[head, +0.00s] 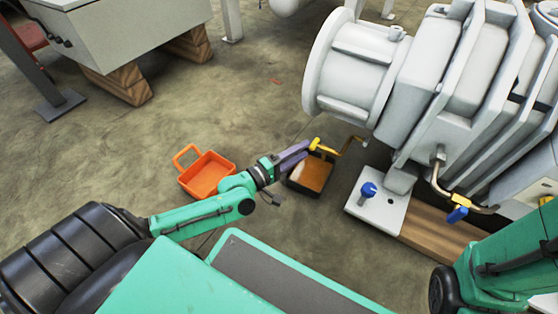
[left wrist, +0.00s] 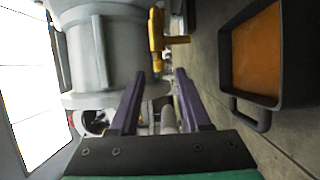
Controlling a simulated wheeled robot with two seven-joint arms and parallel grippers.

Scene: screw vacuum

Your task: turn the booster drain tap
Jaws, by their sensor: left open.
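A yellow tap (head: 319,146) sits at the end of a thin brass pipe (head: 352,144) beside the large grey pump housing (head: 350,75). In the left wrist view the yellow tap (left wrist: 156,42) lies ahead of the fingertips, roughly in line with the gap between them. My left gripper (head: 306,149) has purple fingers and reaches up to the tap from the left. In the left wrist view the left gripper (left wrist: 157,75) is open with nothing between its fingers. Contact with the tap is hard to tell in the head view. My right gripper is out of view.
A dark tray with orange-brown contents (head: 293,186) is on the floor below the tap. An orange basket (head: 206,177) stands left of it. Open floor (head: 245,85) lies behind the left gripper.

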